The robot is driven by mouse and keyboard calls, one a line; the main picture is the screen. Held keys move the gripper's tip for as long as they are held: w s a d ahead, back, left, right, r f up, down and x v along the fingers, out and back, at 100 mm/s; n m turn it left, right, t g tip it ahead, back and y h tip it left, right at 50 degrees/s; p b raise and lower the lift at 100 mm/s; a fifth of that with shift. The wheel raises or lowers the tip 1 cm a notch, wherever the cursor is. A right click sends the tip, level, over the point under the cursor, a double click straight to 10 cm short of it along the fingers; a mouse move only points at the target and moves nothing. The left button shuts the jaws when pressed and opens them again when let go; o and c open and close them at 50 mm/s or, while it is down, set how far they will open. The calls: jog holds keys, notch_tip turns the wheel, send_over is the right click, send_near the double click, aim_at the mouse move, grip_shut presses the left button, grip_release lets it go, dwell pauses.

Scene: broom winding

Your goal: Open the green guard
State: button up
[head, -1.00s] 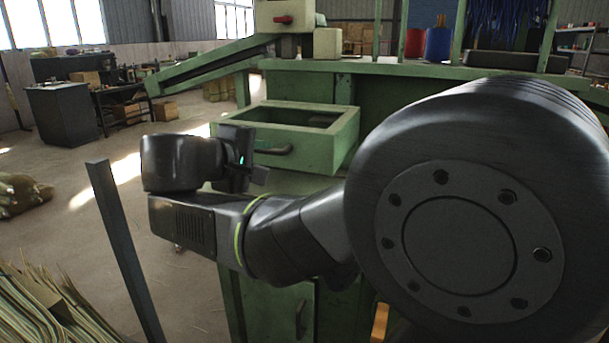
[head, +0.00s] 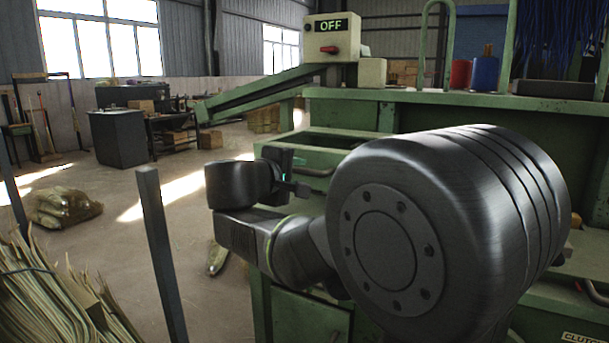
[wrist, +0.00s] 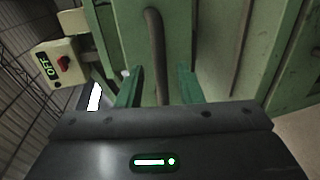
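The green machine (head: 420,105) stands in front of me. I cannot tell for sure which of its parts is the guard. An open-topped green box front (head: 345,157) with a dark handle (head: 318,171) shows behind my arm in the head view. In the wrist view a green panel (wrist: 118,35) carries a dark bar handle (wrist: 155,50), ahead of my gripper (wrist: 160,86). The two greenish fingers are apart with no object held, the handle's lower end lying between them in the picture. In the head view my gripper (head: 298,173) is just left of the handle; contact cannot be told.
A control box (head: 331,38) reading OFF with a red switch sits on the machine, above a sloping green chute (head: 255,92). A grey post (head: 160,250) and straw bundles (head: 50,300) are at the left. Open floor (head: 120,190) lies behind them.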

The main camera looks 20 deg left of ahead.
aim_at(303, 172)
jog(key=shift+x, duration=1.9)
jog(key=shift+c, duration=0.4)
grip_shut()
